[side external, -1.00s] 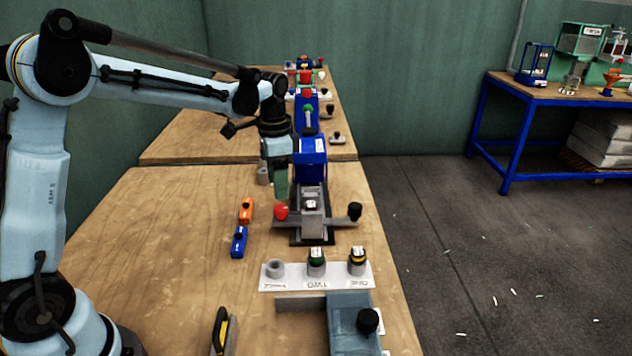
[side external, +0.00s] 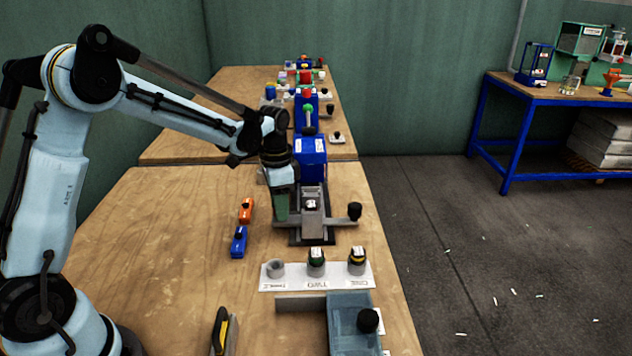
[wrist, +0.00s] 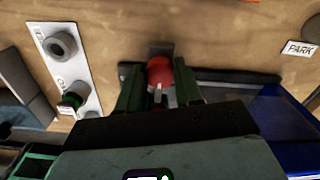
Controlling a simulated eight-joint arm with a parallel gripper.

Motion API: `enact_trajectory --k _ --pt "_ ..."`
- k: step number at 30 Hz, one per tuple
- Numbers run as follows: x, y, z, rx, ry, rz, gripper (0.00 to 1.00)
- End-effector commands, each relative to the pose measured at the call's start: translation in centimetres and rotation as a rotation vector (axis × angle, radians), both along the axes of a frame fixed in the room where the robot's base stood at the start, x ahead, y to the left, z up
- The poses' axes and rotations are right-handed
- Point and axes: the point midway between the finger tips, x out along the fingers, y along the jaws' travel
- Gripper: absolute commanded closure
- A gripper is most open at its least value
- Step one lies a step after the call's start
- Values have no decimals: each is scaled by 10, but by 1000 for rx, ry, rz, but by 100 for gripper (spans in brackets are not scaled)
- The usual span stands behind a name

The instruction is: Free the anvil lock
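A blue press (side external: 311,152) stands on the wooden table, with a grey anvil (side external: 312,207) in front of it. A grey crossbar runs across the base, with a black knob (side external: 354,211) at its right end. A red knob (wrist: 160,72) shows in the wrist view; in the side view my gripper hides it at the bar's left end. My gripper (wrist: 158,80) is down at the red knob, its two green fingers on either side of it. The fingers look open, with a small gap at the left one; contact on the right is unclear. My gripper also shows in the side view (side external: 281,212).
A white labelled strip (side external: 287,285) with a grey ring and two dark-capped pieces lies in front of the press. A blue-grey tray (side external: 346,316) is nearer the camera. Orange (side external: 246,210) and blue (side external: 239,242) blocks lie left. The table's left side is largely clear.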

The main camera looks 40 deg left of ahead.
Motion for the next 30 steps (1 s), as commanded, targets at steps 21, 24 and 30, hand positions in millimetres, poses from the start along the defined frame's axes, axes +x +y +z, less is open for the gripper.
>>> enact_trajectory --k 21,24,30 --pt "0 0 0 0 1 169 96" --pt "0 -1 0 0 1 252 96" --pt "0 -1 0 1 2 441 96"
